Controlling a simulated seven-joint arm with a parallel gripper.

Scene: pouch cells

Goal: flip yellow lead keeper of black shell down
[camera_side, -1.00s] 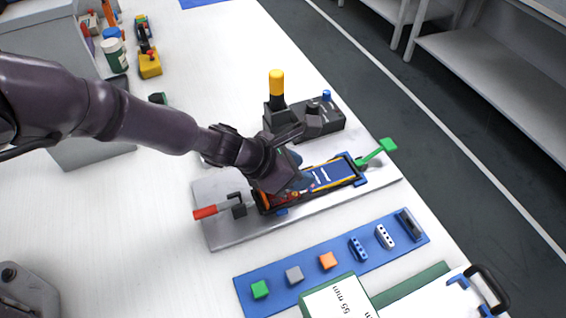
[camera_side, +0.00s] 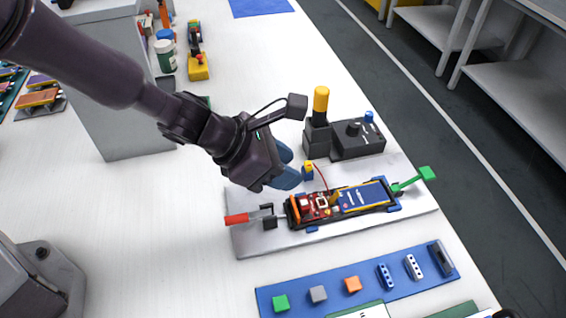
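The black shell (camera_side: 290,217) lies on a pale grey plate (camera_side: 254,241), holding a red circuit board (camera_side: 322,206) and a blue cell (camera_side: 362,196). A small yellow-orange piece (camera_side: 335,199) stands up between board and cell; it looks like the yellow lead keeper, raised, but it is too small to be sure. My gripper (camera_side: 295,168) has blue fingers and is above and left of the shell's board end, apart from the keeper. Its two fingers look spread, with nothing seen between them.
A red-handled clamp (camera_side: 240,218) and a green lever (camera_side: 415,180) flank the shell. A blue strip (camera_side: 330,293) with small parts lies in front.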

